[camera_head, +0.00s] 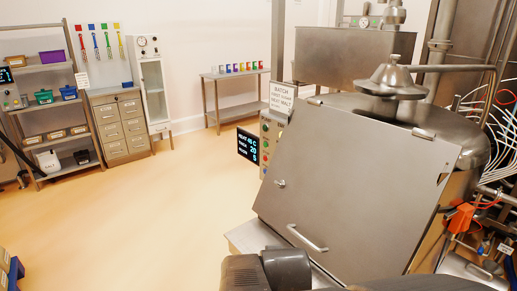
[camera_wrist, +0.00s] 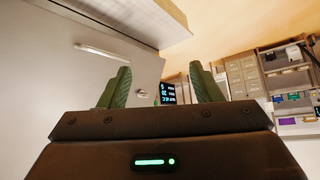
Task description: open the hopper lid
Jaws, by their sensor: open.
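The hopper lid (camera_head: 350,190) is a large slanted grey metal panel, and it lies shut on the hopper in the head view. A bar handle (camera_head: 307,240) sits near its lower edge, and a small round knob (camera_head: 280,184) is at its left side. In the wrist view the lid (camera_wrist: 50,90) fills the left, with the handle (camera_wrist: 101,51) above the left finger and the knob (camera_wrist: 143,93) between the fingers. My gripper (camera_wrist: 160,72) is open with two green fingers, and nothing shows between them up close. Its fingertips are hidden in the head view.
A control panel with a lit display (camera_head: 249,146) stands left of the lid. Orange clips and cables (camera_head: 461,217) hang at the right. Shelves (camera_head: 50,100), a drawer cabinet (camera_head: 120,125) and a side table (camera_head: 235,75) line the back wall.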

